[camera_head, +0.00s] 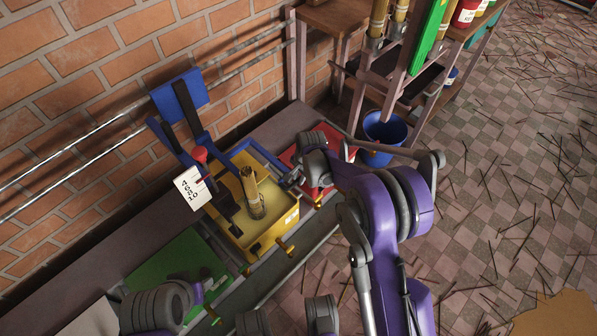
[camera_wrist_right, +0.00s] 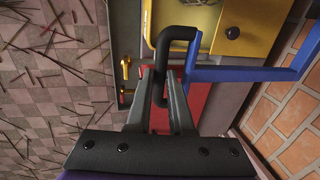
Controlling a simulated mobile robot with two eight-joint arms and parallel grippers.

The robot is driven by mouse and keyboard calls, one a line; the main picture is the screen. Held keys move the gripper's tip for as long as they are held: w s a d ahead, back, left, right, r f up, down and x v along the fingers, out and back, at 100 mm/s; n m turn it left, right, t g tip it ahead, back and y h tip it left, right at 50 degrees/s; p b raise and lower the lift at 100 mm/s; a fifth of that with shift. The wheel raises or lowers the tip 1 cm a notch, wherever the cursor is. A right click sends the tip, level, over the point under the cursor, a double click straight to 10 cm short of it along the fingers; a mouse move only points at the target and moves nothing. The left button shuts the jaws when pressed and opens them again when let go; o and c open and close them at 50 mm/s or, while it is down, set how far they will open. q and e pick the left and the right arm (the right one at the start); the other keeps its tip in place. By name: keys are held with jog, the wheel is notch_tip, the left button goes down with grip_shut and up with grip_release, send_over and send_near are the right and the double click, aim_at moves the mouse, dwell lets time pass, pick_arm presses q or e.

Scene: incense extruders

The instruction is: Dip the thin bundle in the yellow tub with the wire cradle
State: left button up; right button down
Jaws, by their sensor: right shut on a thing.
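The yellow tub (camera_head: 262,236) sits on the bench by the brick wall, and its corner shows in the right wrist view (camera_wrist_right: 240,30). A tan bundle (camera_head: 253,192) stands nearly upright in the tub, its lower end inside; I cannot make out a wire cradle around it. A blue frame (camera_head: 265,153) runs along the tub's far right side. My right gripper (camera_wrist_right: 162,88) is shut on a black U-shaped handle (camera_wrist_right: 178,34) beside the tub, next to a blue bar (camera_wrist_right: 245,74). My left gripper is not in view; only part of that arm shows at lower left.
A red tub (camera_head: 340,154) is right of the yellow one, and a green panel (camera_head: 165,270) is left. A white sign (camera_head: 190,188) and red knob (camera_head: 200,154) stand behind the yellow tub. A blue bucket (camera_head: 385,130) is by the rack. Sticks litter the floor.

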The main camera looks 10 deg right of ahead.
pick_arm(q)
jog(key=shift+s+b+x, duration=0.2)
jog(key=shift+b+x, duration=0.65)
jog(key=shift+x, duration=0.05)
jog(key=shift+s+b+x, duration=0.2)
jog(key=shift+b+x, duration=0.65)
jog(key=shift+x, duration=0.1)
pick_arm(e)
notch_tip(320, 180, down, 7)
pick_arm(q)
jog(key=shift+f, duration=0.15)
pick_arm(e)
jog(key=c, duration=0.8)
grip_release()
pick_arm(q)
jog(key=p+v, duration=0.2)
jog(key=p, duration=0.1)
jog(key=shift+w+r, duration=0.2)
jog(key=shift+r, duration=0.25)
pick_arm(e)
jog(key=r, duration=0.3)
jog(key=s+r, duration=0.1)
jog(key=r, duration=0.3)
jog(key=d+r, duration=0.1)
jog(key=r, duration=0.2)
jog(key=shift+s+d+r, duration=0.1)
jog(key=shift+s+r, duration=0.2)
jog(key=shift+s, duration=0.1)
